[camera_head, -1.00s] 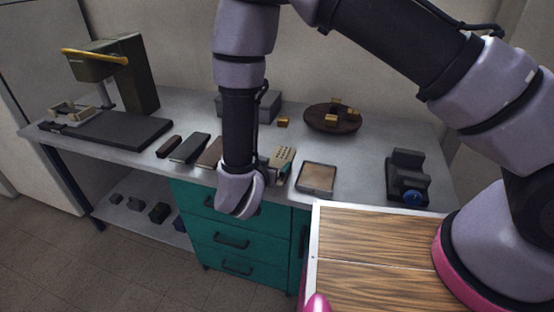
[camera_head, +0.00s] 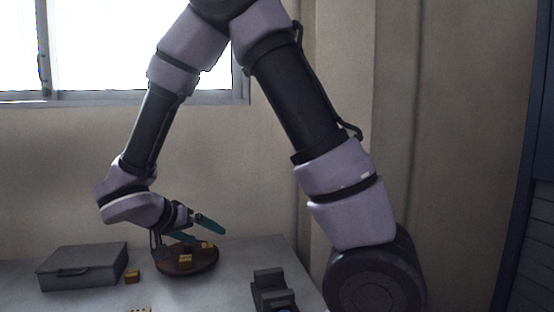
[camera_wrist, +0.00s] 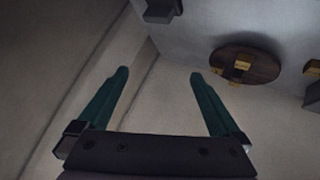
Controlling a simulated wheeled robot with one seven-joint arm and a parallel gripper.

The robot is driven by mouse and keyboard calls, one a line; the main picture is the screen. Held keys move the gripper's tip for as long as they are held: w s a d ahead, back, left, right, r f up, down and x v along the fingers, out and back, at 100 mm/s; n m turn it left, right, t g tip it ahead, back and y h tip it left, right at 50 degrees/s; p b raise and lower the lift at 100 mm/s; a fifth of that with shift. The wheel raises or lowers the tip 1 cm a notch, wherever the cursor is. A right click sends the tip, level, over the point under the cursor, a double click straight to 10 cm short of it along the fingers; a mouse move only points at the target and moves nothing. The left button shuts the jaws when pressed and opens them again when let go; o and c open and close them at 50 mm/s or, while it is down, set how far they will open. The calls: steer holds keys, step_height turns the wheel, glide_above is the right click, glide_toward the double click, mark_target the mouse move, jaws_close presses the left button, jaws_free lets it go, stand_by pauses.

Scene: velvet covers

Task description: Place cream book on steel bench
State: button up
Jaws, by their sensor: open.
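The steel bench (camera_head: 222,288) shows as a grey top along the bottom of the head view and at the upper right of the wrist view (camera_wrist: 200,22). My gripper (camera_head: 213,238) is above the back of the bench, by the round wooden board. In the wrist view its two teal fingers (camera_wrist: 158,74) are spread apart with nothing between them, facing the bare wall. I cannot make out the cream book. Only a cream sliver with dark dots (camera_head: 138,310) shows at the bottom edge of the head view, too cut off to identify.
A round wooden board (camera_head: 190,266) with several small yellow blocks stands below my gripper. A grey case (camera_head: 82,268) is to its left, with a small yellow block (camera_head: 132,276) between them. A dark device (camera_head: 272,290) stands front right. Wall and window are behind.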

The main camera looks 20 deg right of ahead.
steer(key=s+d+r+y, duration=0.5)
steer(key=d+r, duration=0.3)
steer(key=r, duration=0.2)
steer(key=s+d+r+t+y, duration=0.1)
steer(key=s+d+r+y, duration=0.4)
steer(key=r, duration=0.6)
steer(key=s+d, duration=0.1)
steer(key=d, duration=0.1)
steer(key=shift+s+d+n, duration=0.25)
steer(key=shift+d+n, duration=0.1)
steer(key=shift+n, duration=0.05)
